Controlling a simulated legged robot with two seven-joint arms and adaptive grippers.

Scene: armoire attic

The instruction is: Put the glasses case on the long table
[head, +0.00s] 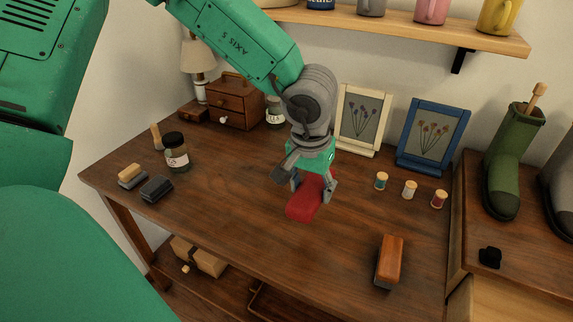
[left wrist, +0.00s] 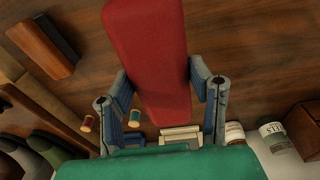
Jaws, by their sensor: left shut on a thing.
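The glasses case is a long red block-like case (head: 305,199), over the middle of the long wooden table (head: 235,235). My left gripper (head: 314,188) is shut on it, with one finger on each side. In the left wrist view the case (left wrist: 150,50) runs from between the fingers of the gripper (left wrist: 165,95) toward the top edge. I cannot tell whether the case touches the tabletop or is slightly above it. My right gripper is not in view.
A brown brush (head: 390,261) lies front right, and thread spools (head: 410,189) stand right of the gripper. Picture frames (head: 432,137), a small drawer box (head: 237,104) and a dark jar (head: 176,152) stand around the back and left. The table's front middle is clear.

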